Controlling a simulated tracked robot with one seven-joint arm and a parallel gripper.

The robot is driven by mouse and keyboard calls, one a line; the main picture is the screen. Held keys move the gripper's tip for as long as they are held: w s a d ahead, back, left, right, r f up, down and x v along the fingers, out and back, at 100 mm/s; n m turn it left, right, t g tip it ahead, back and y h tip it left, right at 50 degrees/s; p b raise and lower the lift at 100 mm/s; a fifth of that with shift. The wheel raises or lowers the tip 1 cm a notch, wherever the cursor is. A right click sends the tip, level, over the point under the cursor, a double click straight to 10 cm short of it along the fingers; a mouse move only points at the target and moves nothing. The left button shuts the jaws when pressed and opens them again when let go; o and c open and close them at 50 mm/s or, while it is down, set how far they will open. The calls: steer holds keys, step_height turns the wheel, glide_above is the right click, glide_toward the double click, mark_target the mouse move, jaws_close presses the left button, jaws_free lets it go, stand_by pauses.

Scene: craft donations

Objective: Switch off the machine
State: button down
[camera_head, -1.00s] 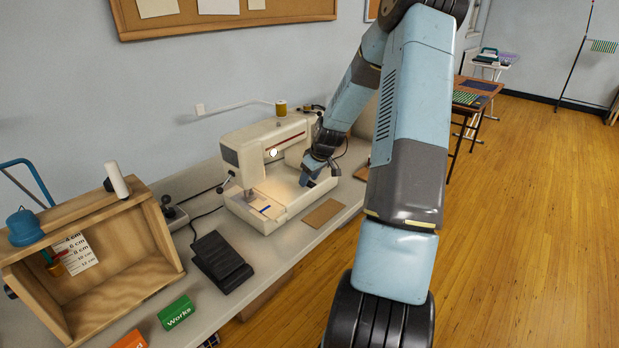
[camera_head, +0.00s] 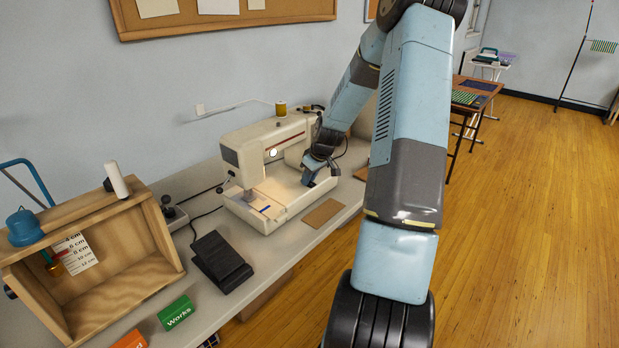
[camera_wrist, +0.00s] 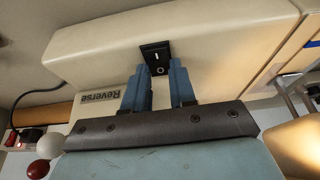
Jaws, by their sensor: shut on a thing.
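A cream sewing machine (camera_head: 246,150) stands on the table against the wall, its front lamp lit. In the wrist view, the machine's end panel (camera_wrist: 90,62) carries a black rocker switch (camera_wrist: 156,54) marked I and O, beside an upside-down "Reverse" label. My gripper (camera_wrist: 164,70) is at this switch with its two blue fingers shut on it, one to each side of its lower end. Which side of the rocker is pressed in is not clear. In the head view my gripper (camera_head: 318,178) is at the machine's right end, its fingertips partly hidden.
A black foot pedal (camera_head: 220,262) and a brown flat piece (camera_head: 323,214) lie in front of the machine. A wooden box (camera_head: 115,287) stands at the left, with a green "Works" box (camera_head: 176,312) near it. Open wooden floor (camera_head: 530,220) lies to the right.

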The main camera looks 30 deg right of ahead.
mark_target(312, 184)
steer(key=shift+w+a+g+h, duration=0.1)
steer(key=shift+w+g+h, duration=0.15)
steer(key=shift+g, duration=0.45)
steer(key=shift+w+g+h, duration=0.1)
steer(key=shift+g+h, duration=0.15)
steer(key=shift+g, duration=0.25)
steer(key=c, duration=0.9)
jaws_free()
steer(key=shift+r, duration=0.1)
steer(key=r, duration=0.4)
steer(key=s+r, duration=0.1)
steer(key=r, duration=0.8)
steer(key=shift+s+d+r, duration=0.2)
steer(key=shift+s+d, duration=0.05)
steer(key=shift+s, duration=0.05)
